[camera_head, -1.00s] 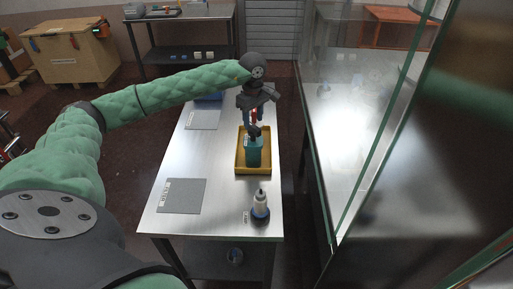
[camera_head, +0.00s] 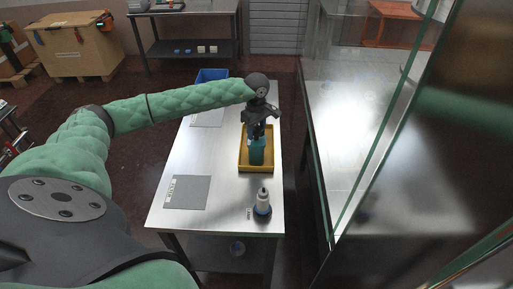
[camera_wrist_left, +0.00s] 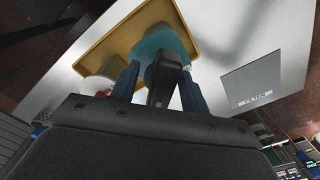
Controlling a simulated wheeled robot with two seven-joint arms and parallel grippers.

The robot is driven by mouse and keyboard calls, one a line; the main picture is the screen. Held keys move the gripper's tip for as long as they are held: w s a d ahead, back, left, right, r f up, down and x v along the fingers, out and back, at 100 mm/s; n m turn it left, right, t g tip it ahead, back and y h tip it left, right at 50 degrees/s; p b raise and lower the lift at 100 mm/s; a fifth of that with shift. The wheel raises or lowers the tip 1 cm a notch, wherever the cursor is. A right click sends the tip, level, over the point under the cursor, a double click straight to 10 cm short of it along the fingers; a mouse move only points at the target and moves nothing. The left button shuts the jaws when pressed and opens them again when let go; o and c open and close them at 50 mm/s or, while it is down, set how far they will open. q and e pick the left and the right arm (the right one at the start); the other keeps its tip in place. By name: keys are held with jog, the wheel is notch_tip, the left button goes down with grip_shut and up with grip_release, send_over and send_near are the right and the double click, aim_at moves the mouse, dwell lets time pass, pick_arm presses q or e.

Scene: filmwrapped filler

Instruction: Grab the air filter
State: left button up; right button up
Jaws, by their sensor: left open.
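A teal rounded object (camera_head: 256,152) stands in the yellow tray (camera_head: 242,163) on the steel table; I cannot tell for sure whether it is the air filter. My left gripper (camera_head: 256,134) points down at it from above. In the left wrist view, the open blue fingers (camera_wrist_left: 158,82) are on either side of a dark upright part, in front of the teal object (camera_wrist_left: 163,42). Contact is unclear. A white item with red (camera_wrist_left: 98,86) is partly hidden beside the left finger. A grey mat (camera_wrist_left: 266,76) is marked FILTER. My right gripper is out of view.
Another grey mat (camera_head: 188,192) lies front left, and a blue bin (camera_head: 211,75) is at the back. A glass-sided cabinet (camera_head: 345,150) borders the right side.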

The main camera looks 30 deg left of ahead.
pick_arm(q)
jog(key=shift+f, duration=0.1)
grip_shut()
dwell(1.4)
